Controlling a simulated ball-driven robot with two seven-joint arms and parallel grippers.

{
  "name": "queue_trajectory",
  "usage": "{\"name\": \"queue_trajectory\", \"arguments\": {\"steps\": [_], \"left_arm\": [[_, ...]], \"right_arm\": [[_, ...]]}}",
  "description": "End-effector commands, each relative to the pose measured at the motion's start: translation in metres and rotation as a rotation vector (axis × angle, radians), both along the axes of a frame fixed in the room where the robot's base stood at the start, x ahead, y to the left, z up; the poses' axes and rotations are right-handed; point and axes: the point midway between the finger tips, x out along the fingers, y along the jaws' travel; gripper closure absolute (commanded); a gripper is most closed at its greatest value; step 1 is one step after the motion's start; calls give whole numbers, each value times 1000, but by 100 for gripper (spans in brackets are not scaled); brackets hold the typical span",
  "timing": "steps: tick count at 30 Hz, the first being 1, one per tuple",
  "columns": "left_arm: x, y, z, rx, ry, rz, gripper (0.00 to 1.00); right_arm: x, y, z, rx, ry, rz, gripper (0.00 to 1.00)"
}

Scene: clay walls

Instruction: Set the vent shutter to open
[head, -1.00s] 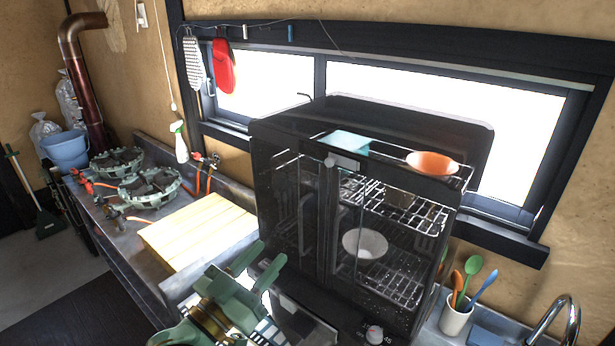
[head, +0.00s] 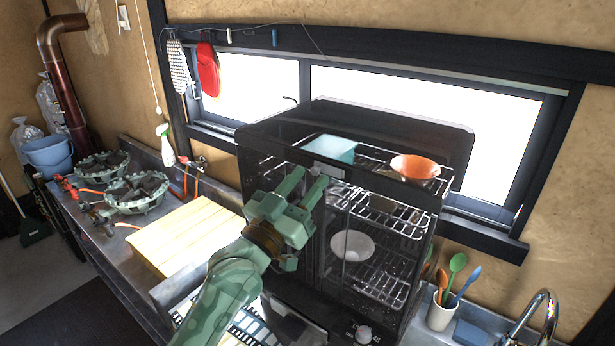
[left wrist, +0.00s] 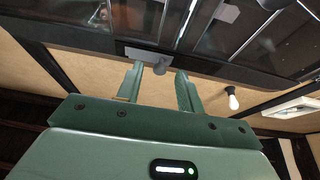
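The vent shutter seems to be the small grey plate (head: 323,171) with a round knob, high on the front of the black glass-fronted cabinet (head: 345,235). In the left wrist view the plate (left wrist: 147,56) is at the top centre and its knob (left wrist: 159,66) shows between my fingertips. My left gripper (head: 311,179) is open, its fingers pointing up at the plate; it also shows in the left wrist view (left wrist: 160,71). I cannot tell whether the fingers touch the knob. In the head view the fingers hide the knob. My right gripper is out of view.
The cabinet's wire racks hold a white bowl (head: 352,245), and a teal box (head: 331,149) and an orange bowl (head: 415,167) sit at the top. A utensil cup (head: 440,312) stands right of it. A wooden board (head: 187,236) and burners (head: 137,192) lie left.

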Motion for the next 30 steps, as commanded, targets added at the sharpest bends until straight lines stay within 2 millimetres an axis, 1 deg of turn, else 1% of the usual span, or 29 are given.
{"name": "queue_trajectory", "arguments": {"steps": [4, 11, 14, 15, 20, 22, 30], "left_arm": [[6, -4, 3, -1, 1, 0, 63], [6, -4, 3, -1, 1, 0, 63], [6, -4, 3, -1, 1, 0, 88], [6, -4, 3, -1, 1, 0, 99], [6, -4, 2, 1, 1, 0, 100], [10, 2, 1, 4, -1, 2, 100], [42, 45, -1, 5, -2, 0, 100]], "right_arm": [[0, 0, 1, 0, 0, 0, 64], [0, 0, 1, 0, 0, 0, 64], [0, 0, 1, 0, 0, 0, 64], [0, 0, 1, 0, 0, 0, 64], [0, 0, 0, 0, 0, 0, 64], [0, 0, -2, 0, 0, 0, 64], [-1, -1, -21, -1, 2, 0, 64]]}}
